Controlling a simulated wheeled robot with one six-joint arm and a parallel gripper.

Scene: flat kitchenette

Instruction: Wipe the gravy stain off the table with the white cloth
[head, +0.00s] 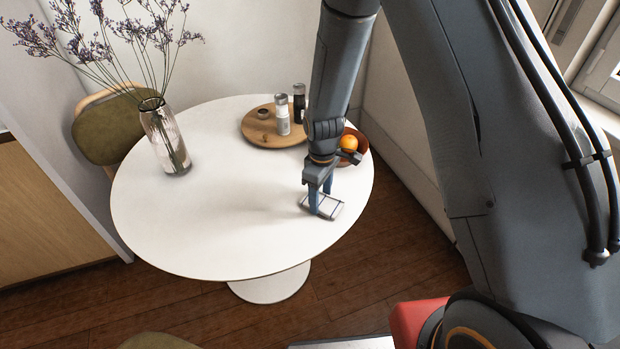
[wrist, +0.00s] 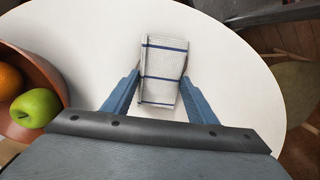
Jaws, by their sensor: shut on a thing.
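The white cloth (head: 329,211) is folded into a flat pad with dark blue stripes. It lies at the right part of the round white table (head: 215,235), near the edge. My gripper (head: 320,202) points down at it, with its blue fingers on the cloth. In the wrist view, the cloth (wrist: 163,72) extends out between the two fingers (wrist: 160,108), and the gripper is shut on it. I cannot make out a gravy stain on the visible tabletop; the part under the cloth and gripper is hidden.
A brown bowl (wrist: 38,72) with a green apple (wrist: 35,108) and an orange (head: 348,142) stands close behind my gripper. A round wooden tray (head: 255,132) with shakers stands at the back. A glass vase (head: 165,140) with dried flowers stands left. The table's middle and front are clear.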

